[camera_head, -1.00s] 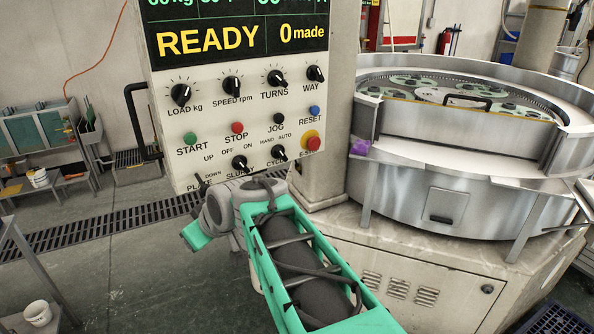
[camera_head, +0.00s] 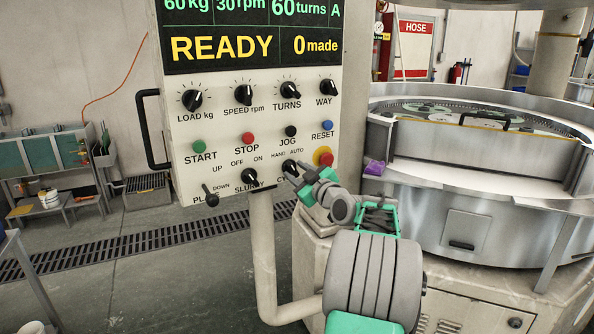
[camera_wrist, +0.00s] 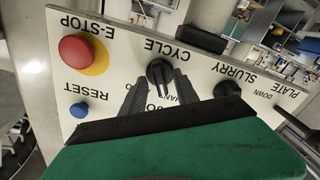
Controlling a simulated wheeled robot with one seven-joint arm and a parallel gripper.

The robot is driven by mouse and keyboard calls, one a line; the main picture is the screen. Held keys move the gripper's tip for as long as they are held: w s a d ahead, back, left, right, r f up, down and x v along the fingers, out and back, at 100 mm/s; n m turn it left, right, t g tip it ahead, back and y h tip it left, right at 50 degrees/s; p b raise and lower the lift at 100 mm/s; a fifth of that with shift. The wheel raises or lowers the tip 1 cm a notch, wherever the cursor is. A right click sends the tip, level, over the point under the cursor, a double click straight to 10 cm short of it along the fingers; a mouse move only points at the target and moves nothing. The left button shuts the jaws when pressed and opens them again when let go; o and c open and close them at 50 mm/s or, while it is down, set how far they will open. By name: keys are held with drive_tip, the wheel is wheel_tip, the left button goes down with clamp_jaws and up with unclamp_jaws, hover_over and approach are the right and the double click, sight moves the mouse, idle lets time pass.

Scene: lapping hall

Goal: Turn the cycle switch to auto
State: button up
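The cycle switch (camera_wrist: 160,73) is a black knob on the pale control panel, with its CYCLE label beside it. In the wrist view, which shows the panel upside down, its pointer appears to lean to the HAND side. My gripper (camera_wrist: 161,82) is open, with one finger on each side of the knob. I cannot tell whether the fingers touch it. In the head view my gripper (camera_head: 302,174) is at the panel's lower right and partly covers the cycle switch (camera_head: 289,166) and its label.
The red E-stop (camera_wrist: 80,52) on its yellow base and the blue reset button (camera_wrist: 79,110) are close by. The slurry knob (camera_head: 250,176) and plate lever (camera_head: 210,196) are to the left. The lapping machine (camera_head: 465,205) stands at right.

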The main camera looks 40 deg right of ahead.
drive_tip(key=shift+c, duration=0.4)
clamp_jaws()
